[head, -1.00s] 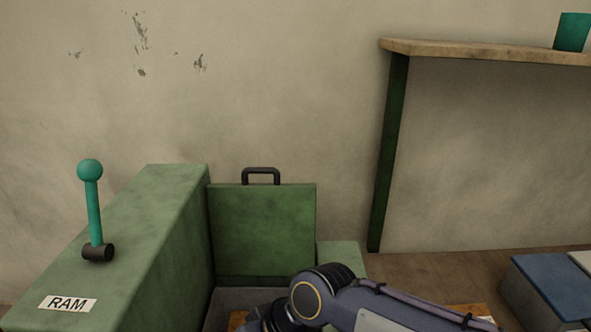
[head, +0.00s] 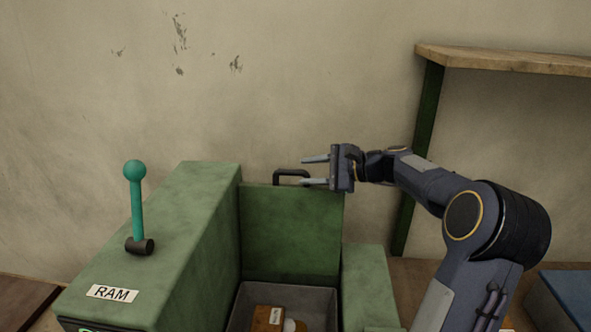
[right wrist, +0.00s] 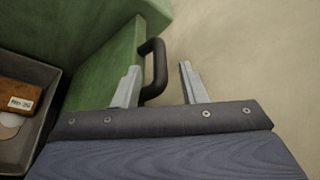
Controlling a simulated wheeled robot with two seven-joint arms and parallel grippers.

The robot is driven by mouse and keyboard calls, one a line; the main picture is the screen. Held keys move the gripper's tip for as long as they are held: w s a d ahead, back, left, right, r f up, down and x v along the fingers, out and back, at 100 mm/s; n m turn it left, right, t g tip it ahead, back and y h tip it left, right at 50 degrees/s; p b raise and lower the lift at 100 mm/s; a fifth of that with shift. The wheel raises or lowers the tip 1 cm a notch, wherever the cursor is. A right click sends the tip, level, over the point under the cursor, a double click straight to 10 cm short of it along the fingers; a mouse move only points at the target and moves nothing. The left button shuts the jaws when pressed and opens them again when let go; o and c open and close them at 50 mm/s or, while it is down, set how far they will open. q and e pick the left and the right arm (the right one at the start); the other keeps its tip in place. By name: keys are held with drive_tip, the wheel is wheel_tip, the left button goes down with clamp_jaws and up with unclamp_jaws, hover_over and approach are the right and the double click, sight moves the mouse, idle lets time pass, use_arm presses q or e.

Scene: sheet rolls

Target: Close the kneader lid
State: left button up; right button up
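The kneader lid (head: 290,235) is a green panel standing upright, open, at the back of the green machine. Its dark handle (head: 291,174) sticks up from the top edge. My right gripper (head: 315,171) is at the lid's top right, with its fingers pointing left toward the handle. In the right wrist view the fingers (right wrist: 160,84) are apart, and the handle (right wrist: 155,68) shows beside the left finger; I cannot tell whether they touch. The open chamber (head: 322,302) below the lid holds an orange-brown block (head: 267,318) with a label and a pale lump. My left gripper is not in view.
A green housing labelled RAM (head: 170,240) with a teal ball-topped lever (head: 137,205) stands left of the chamber. A lower green block (head: 368,285) is right of it. A wooden shelf (head: 500,60) and a blue item (head: 572,295) are at the right.

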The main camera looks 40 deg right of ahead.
sight(298, 172)
drive_tip(key=shift+p+x, duration=0.45)
drive_tip(key=shift+x, duration=1.75)
clamp_jaws()
